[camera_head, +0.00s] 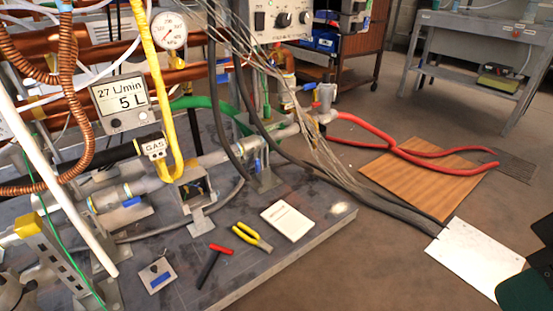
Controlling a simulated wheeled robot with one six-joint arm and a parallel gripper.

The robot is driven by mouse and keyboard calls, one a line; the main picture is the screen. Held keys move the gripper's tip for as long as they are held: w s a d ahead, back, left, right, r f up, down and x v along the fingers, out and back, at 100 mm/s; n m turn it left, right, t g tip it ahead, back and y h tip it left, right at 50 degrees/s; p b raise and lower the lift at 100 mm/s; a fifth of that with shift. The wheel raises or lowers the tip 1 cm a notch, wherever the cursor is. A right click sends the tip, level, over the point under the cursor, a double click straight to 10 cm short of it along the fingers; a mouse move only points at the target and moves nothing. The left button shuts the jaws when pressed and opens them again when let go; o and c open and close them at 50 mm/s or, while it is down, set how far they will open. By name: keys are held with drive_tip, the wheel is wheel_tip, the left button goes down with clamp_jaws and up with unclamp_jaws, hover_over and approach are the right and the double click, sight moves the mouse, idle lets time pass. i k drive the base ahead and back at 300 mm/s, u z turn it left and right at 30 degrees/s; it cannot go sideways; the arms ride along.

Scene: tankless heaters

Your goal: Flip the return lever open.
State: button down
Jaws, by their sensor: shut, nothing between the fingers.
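I cannot tell for certain which part is the return lever. A small blue piece (309,86) shows by the valve fittings at the end of the grey pipe, near the red hoses. Another blue piece (132,201) sits beside the lower grey pipe, and a third (258,165) is on a bracket under the pipe. No lettering marks any of them as the return. My gripper's fingers are not in view. A dark green and black shape at the bottom right edge is probably part of my arm.
A grey bench top (250,245) holds red-handled pliers (213,264), yellow pliers (252,237) and a white booklet (288,220). Cables and red hoses (420,158) run across the floor by a brown board (420,180) and white sheet (475,255). A yellow gas pipe (161,95) stands left.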

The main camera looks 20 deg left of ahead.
sight(257, 161)
drive_tip(key=u, duration=0.1)
drive_tip(key=i, duration=0.7)
drive_tip(key=u, duration=1.05)
drive_tip(key=i, duration=0.6)
drive_tip(key=u, duration=0.7)
